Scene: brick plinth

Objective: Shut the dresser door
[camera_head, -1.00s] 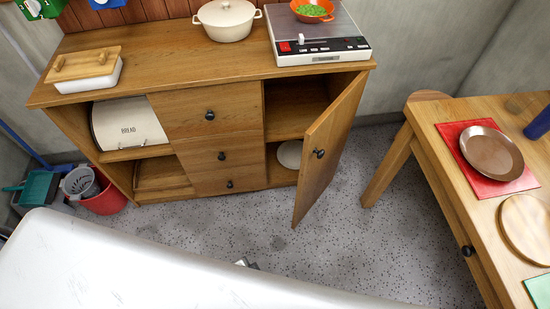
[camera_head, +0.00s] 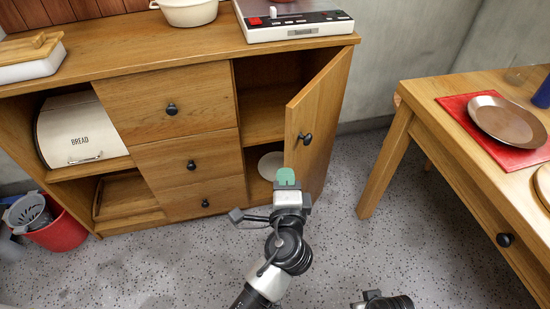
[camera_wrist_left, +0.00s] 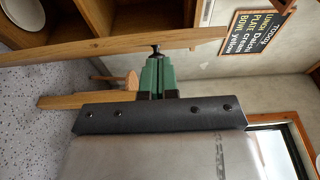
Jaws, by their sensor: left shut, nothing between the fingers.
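The wooden dresser (camera_head: 65,75) has its right-hand door (camera_head: 322,100) standing open, swung out toward me, with a dark round knob (camera_head: 305,138) on its face. My left gripper (camera_head: 286,176), with green fingers, is shut and empty, just below the knob in the head view. In the left wrist view the shut fingers (camera_wrist_left: 155,66) point at the knob (camera_wrist_left: 155,48), close to it; I cannot tell whether they touch. The door shows there nearly edge-on (camera_wrist_left: 195,38). A dark and metal part of my other arm shows at the bottom of the head view, without fingers visible.
Behind the door is an open compartment with a plate (camera_head: 270,164). A wooden table (camera_head: 430,110) with a red mat and brown plate stands at right, with floor (camera_head: 345,190) between. A scale (camera_head: 292,30) sits on the dresser; a red bucket (camera_head: 62,232) is at left.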

